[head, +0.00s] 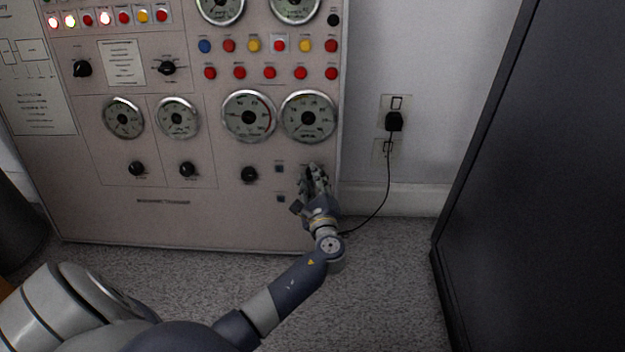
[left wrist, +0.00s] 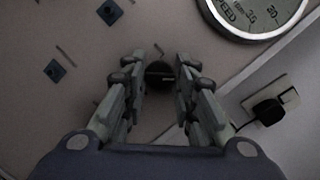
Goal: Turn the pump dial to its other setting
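A grey control panel (head: 225,218) stands against the wall. My left gripper (head: 313,178) is at its lower right, below the rightmost large gauge. In the left wrist view, a round black dial (left wrist: 159,76) with a bar grip sits between the fingertips of the left gripper (left wrist: 160,66). The fingers are apart, one on each side of the dial, with a narrow gap visible beside it. I cannot tell whether either finger touches it. In the head view the fingers mostly hide this dial. Its label is not readable. My right gripper is not in view.
Another black dial (head: 249,174) and two small dark square switches (head: 280,168) are left of the gripper. A large gauge (head: 308,117) is just above. A black plug (head: 394,121) with a hanging cable is on the wall at right, beside a dark cabinet (head: 535,190).

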